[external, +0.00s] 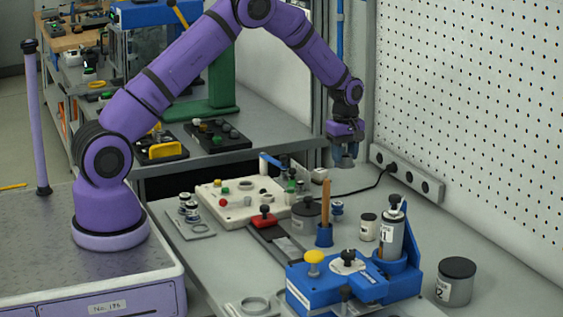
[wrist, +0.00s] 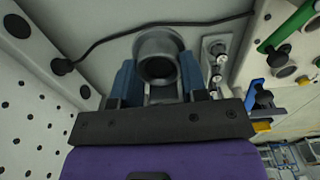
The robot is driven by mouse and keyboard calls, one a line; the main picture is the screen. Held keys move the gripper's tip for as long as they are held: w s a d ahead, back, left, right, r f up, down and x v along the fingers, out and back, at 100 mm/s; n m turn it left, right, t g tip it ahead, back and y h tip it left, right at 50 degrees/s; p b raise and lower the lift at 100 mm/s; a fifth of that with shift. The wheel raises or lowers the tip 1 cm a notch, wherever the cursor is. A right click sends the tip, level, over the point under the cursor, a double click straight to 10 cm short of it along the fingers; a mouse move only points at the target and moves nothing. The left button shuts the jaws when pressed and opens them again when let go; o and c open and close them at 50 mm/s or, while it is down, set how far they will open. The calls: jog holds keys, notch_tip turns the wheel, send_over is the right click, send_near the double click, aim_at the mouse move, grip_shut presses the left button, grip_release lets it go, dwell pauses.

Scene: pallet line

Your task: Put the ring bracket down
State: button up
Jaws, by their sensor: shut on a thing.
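My gripper (external: 345,150) is high above the back of the grey bench (external: 455,233), near the white pegboard wall. It is shut on the grey ring bracket (external: 345,162), which hangs below the jaws, clear of the bench. In the wrist view the ring bracket (wrist: 158,43) shows its round open collar, with the blue fingers of my gripper (wrist: 158,83) on both sides. The lower part of the bracket is hidden behind the dark gripper body.
A black cable runs to the socket strip (external: 407,175) along the wall. A white board (external: 235,212) with knobs stands left of centre. A blue fixture (external: 330,285), a blue holder with a wooden stick (external: 326,200) and a grey canister (external: 456,282) stand nearer the front.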

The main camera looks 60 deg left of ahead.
aim_at(344, 199)
jog(key=shift+d+f, duration=0.15)
notch_tip(344, 199, down, 10)
jog(key=shift+r, duration=0.15)
dwell(0.5)
jog(key=o, duration=1)
